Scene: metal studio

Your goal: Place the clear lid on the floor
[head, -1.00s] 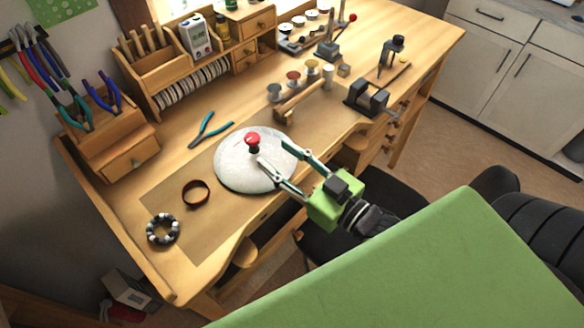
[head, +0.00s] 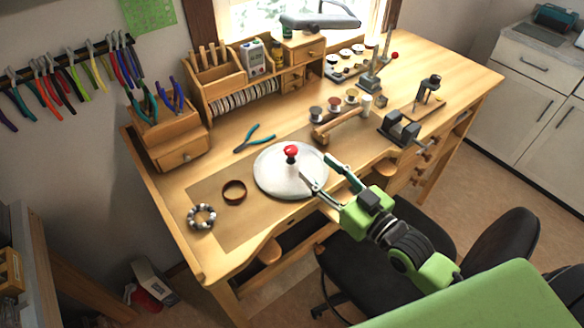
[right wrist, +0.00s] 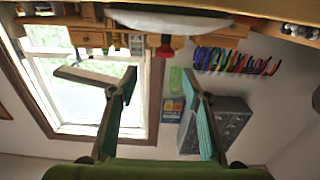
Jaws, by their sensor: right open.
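The clear lid (head: 276,179) is a round, whitish, see-through disc with a red knob (head: 291,150) on top. It lies knob up on the workbench top (head: 222,215). In the head view my right gripper (head: 323,174) is open at the lid's right edge, its fingers spread and pointing toward the lid, with nothing between them. I cannot tell whether a fingertip touches the rim. In the right wrist view, which looks upside down, the lid (right wrist: 170,22) and red knob (right wrist: 165,46) show at the top, beyond the two open fingers. My left gripper is not in view.
A brown ring (head: 234,191), a beaded bracelet (head: 202,216) and teal pliers (head: 254,138) lie near the lid. Spools (head: 334,103) and a vise (head: 399,130) stand behind. A black chair (head: 370,262) is in front of the bench. Floor (head: 470,190) shows at right.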

